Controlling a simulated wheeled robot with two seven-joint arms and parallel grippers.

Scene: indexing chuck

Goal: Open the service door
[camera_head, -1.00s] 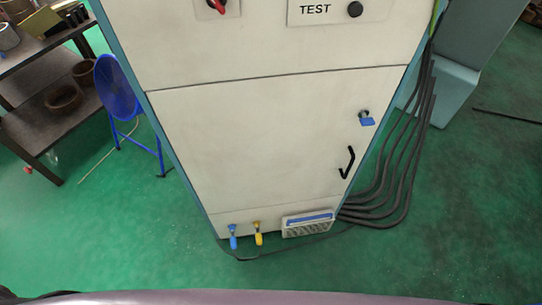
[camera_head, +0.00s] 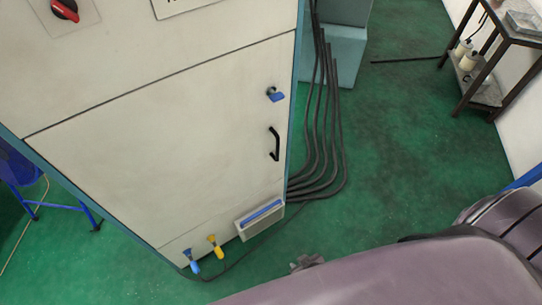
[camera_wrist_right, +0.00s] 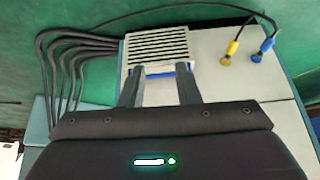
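The service door (camera_head: 165,140) is the large off-white lower panel of the cabinet, and it looks closed. A black bent handle (camera_head: 275,144) is on its right side. A blue latch or key (camera_head: 275,95) is above the handle. In the right wrist view my right gripper (camera_wrist_right: 160,70) has its two fingers apart with nothing between them; the vent grille (camera_wrist_right: 157,46) at the cabinet's foot lies beyond them. In the head view my purple right arm fills the lower right, with a small grey part showing at its edge. My left gripper is out of view.
Thick black cables (camera_head: 325,150) run down the cabinet's right side to the floor. Blue (camera_head: 193,262) and yellow (camera_head: 214,248) fittings stick out at its foot. A blue stool (camera_head: 45,208) is at left, a metal rack (camera_head: 500,65) at far right. Green floor right of the cables is clear.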

